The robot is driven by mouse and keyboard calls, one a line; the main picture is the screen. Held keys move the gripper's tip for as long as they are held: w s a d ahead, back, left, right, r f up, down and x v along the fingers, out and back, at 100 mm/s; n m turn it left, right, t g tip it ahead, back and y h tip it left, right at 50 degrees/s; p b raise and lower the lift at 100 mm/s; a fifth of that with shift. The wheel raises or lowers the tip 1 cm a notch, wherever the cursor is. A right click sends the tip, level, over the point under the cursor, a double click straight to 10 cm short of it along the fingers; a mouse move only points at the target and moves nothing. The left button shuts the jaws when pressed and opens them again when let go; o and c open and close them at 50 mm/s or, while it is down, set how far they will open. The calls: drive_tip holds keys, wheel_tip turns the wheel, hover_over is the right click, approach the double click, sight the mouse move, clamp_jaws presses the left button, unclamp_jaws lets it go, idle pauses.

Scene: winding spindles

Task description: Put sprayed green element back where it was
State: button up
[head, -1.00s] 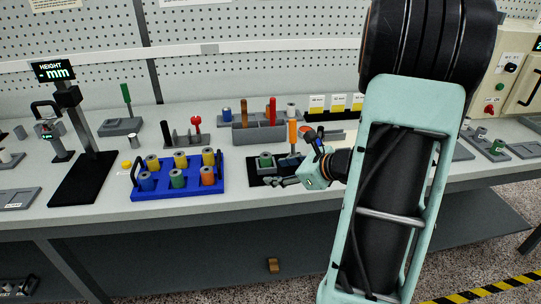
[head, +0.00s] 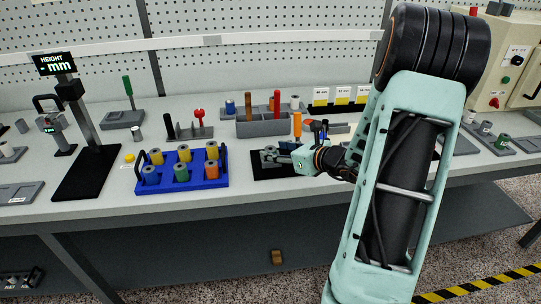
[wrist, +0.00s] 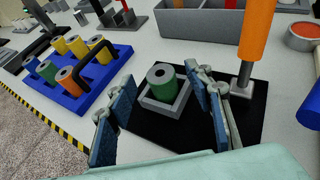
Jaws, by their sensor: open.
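A green element (wrist: 165,86) with a grey top and a centre hole stands upright in a grey square holder (wrist: 152,108) on a black mat (wrist: 243,128), in the wrist view. My gripper (wrist: 158,100) is open, with one blue-padded finger on each side of the element. In the head view my gripper (head: 278,157) is over the black mat and hides most of the element. A blue rack (head: 202,182) to the left holds another green element (head: 181,173), an orange one, a blue one and several yellow ones.
An orange-handled tool (wrist: 257,32) stands upright on the mat, close to my right finger. A grey divided bin (head: 262,128) stands behind the mat. The rack has tall black handles (head: 224,157). A height gauge (head: 88,160) stands at left. Bare tabletop lies between rack and mat.

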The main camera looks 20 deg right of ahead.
sight(270, 148)
drive_tip(key=x, duration=0.3)
drive_tip(key=shift+w, duration=0.1)
drive_tip(key=c, duration=1.3)
drive_tip(key=shift+r, duration=0.15)
